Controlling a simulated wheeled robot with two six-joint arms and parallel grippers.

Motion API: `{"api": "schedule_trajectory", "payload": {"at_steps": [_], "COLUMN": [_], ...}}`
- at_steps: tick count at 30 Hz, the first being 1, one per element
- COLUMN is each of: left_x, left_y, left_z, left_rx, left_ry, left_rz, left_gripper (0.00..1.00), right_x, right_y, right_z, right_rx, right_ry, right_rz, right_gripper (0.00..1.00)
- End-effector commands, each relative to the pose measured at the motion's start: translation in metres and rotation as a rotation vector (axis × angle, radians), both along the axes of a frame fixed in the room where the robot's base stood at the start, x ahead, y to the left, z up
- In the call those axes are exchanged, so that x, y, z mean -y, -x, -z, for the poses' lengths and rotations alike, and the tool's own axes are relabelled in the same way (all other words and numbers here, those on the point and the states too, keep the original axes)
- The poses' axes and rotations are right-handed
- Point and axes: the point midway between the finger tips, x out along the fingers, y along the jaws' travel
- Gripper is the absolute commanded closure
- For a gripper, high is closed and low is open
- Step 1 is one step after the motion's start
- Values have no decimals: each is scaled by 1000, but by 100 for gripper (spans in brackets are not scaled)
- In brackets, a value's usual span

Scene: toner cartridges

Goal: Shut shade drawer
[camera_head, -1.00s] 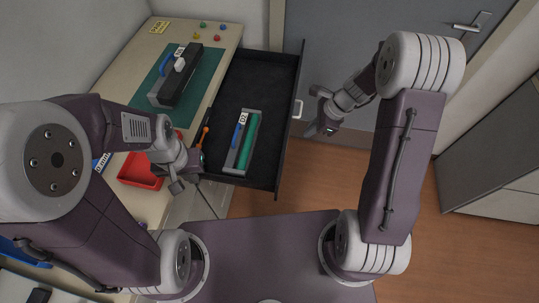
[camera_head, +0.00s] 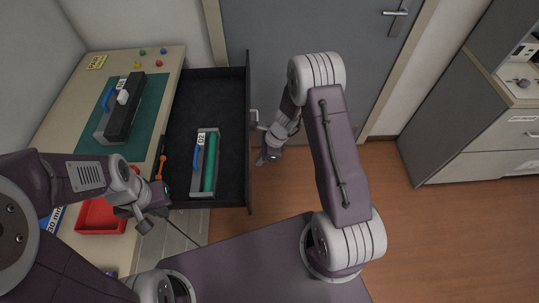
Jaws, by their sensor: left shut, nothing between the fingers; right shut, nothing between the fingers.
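The open drawer (camera_head: 232,130) sticks out to the right from under the worktop, with a black interior. My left gripper (camera_head: 155,211) is shut and empty over the worktop edge, near the drawer's lower left corner.
A dark cartridge (camera_head: 126,107) lies on a green mat (camera_head: 88,146) on the worktop. A red tray (camera_head: 97,216) sits near my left arm. An orange-handled tool (camera_head: 162,167) lies by the drawer. A grey door (camera_head: 340,60) stands behind; a cabinet (camera_head: 465,125) stands right.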

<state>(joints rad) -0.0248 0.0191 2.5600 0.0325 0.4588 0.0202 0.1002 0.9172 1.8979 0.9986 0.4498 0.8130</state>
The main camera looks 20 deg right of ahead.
Motion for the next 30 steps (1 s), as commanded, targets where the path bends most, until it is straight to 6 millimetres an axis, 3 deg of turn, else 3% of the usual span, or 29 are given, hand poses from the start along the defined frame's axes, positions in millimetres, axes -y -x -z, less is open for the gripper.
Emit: {"api": "schedule_trajectory", "payload": {"at_steps": [4, 20, 26, 30], "left_x": [0, 0, 0, 0], "left_y": [0, 0, 0, 0], "left_z": [-4, -6, -16, -28], "left_rx": [0, 0, 0, 0], "left_ry": [0, 0, 0, 0], "left_rz": [0, 0, 0, 0], "left_gripper": [100, 100, 100, 100], "right_x": [-11, -20, -50, -84], "right_y": [-3, -5, -14, -23], "right_z": [-1, -1, -3, -5], "right_rx": [1, 0, 0, 0], "right_ry": [1, 0, 0, 0], "right_rz": [0, -1, -5, -6], "right_gripper": [100, 100, 100, 100]}}
